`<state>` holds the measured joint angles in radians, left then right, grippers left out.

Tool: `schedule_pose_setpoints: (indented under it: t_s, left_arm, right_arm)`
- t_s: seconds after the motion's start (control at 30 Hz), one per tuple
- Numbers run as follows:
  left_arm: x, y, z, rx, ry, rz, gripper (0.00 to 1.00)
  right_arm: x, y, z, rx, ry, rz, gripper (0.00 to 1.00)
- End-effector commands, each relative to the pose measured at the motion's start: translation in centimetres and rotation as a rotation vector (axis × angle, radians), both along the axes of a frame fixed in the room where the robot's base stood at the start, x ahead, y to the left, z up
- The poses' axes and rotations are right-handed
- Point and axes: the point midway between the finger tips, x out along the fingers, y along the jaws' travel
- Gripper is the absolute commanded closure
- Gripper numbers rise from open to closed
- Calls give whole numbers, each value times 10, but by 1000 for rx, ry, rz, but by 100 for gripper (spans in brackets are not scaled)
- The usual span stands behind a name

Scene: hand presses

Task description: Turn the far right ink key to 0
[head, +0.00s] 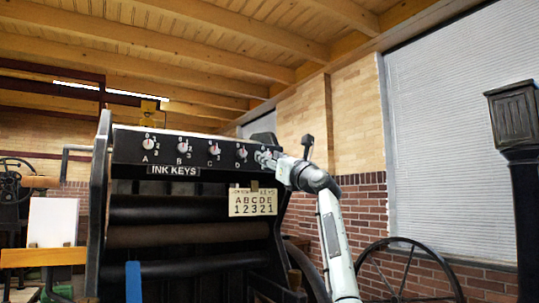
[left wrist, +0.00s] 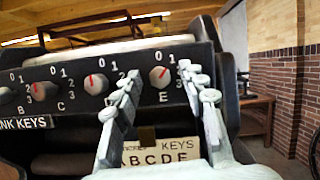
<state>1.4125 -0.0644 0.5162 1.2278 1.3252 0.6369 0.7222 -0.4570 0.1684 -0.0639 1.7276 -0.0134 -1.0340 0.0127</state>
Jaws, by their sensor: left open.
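The far right ink key (left wrist: 159,78), a round pale knob with a red pointer above the letter E, shows between my fingers in the left wrist view. Its pointer seems to lean to the upper right, near the 1. My left gripper (head: 267,157) is at the right end of the key panel (head: 199,151) in the head view and largely hides that key. In the left wrist view its two fingers (left wrist: 161,80) are apart, one on each side of the key. I cannot tell whether they touch it. My right gripper is not in view.
The D key (left wrist: 96,84) is just left of my fingers. A card (head: 253,203) reading ABCDE 12321 hangs below the panel. Dark rollers (head: 185,236) lie under it. A spoked wheel (head: 408,270) and a dark post (head: 518,150) stand to the right.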

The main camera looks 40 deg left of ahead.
Motion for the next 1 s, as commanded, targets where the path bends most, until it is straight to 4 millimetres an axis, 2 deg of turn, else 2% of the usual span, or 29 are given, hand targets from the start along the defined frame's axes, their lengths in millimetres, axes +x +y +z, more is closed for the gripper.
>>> schedule_pose_setpoints:
  t_s: [0.33,0.67,1.0]
  left_arm:
    - [1,6,2,0,-1,0,58]
    - [1,6,2,1,0,0,98]
    - [2,6,2,-7,-24,1,100]
  right_arm:
    - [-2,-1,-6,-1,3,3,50]
    - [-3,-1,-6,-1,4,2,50]
    - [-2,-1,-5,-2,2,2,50]
